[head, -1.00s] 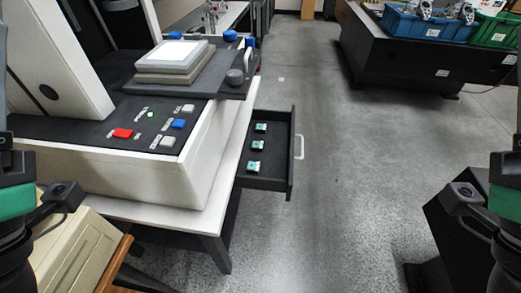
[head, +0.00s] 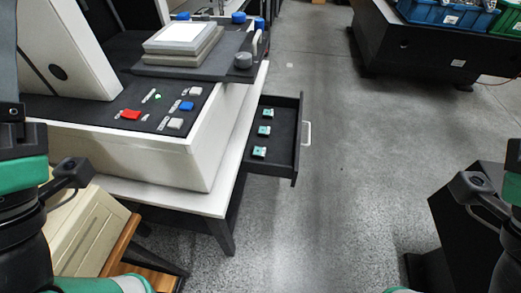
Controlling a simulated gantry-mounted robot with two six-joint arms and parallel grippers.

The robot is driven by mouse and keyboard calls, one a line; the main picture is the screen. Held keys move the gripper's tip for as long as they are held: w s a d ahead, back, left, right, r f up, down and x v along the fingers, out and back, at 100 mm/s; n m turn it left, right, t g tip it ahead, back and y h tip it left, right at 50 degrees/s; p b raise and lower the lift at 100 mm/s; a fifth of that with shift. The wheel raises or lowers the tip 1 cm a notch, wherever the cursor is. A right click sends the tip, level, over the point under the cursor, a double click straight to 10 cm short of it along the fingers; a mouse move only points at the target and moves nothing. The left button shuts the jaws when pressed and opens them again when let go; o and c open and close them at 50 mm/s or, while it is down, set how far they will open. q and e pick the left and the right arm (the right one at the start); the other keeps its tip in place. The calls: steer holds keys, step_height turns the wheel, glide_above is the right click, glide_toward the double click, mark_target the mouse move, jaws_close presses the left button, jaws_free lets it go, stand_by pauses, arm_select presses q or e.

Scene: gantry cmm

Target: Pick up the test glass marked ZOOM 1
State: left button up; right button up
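Three small teal-and-white pieces, likely the test glasses, lie in a row in an open black drawer (head: 286,166). The far piece (head: 267,113), the middle piece (head: 264,130) and the near piece (head: 259,152) lie apart from each other. Their markings are too small to read, so I cannot tell which is ZOOM 1. Parts of my arms show at the left and right edges, well away from the drawer. The fingers of both grippers are out of view.
The drawer sticks out under a white-topped bench (head: 190,197) bearing a measuring machine with red and blue buttons (head: 131,114). A beige case (head: 85,235) stands at lower left. A dark table with a blue bin (head: 447,14) is at upper right. The grey floor (head: 340,200) between is clear.

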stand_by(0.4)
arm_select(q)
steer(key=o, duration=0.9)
